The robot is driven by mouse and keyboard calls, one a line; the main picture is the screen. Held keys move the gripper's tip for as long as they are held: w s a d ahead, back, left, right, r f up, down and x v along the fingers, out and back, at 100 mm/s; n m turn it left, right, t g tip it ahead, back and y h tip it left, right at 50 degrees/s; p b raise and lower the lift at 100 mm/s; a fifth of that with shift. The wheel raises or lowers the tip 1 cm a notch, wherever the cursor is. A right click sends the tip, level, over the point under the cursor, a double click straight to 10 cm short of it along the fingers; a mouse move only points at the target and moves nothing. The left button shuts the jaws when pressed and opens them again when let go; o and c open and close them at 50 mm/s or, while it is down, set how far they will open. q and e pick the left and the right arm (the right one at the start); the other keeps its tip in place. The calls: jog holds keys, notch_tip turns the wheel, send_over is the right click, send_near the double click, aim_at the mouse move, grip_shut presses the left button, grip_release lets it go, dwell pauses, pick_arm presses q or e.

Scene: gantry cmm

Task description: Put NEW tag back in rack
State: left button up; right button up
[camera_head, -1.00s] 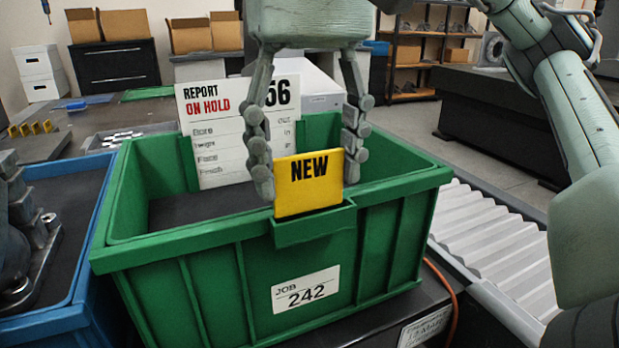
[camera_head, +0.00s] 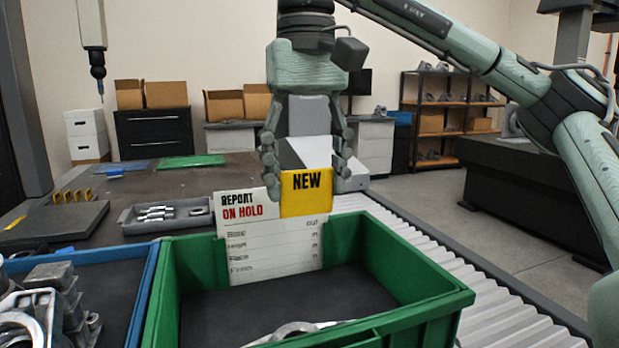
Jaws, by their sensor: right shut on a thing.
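The yellow NEW tag (camera_head: 306,200) is held upright by my right gripper (camera_head: 306,178), which is shut on it. The tag is raised above the green bin (camera_head: 400,318) and overlaps the top of the white REPORT ON HOLD card (camera_head: 270,250) in the picture. A small rack with several yellow upright pieces (camera_head: 73,197) stands on the dark table at the far left, well away from the gripper; its slots are too small to make out. My left gripper is not in view.
A blue bin (camera_head: 148,290) with grey metal castings (camera_head: 50,300) stands at the lower left. A grey tray (camera_head: 165,218) of metal parts lies behind it. A roller conveyor (camera_head: 470,285) runs along the right. A hanging probe (camera_head: 97,65) is at the upper left.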

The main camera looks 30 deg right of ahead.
aim_at(307, 170)
jog(key=shift+r+p, duration=0.75)
jog(key=shift+r, duration=1)
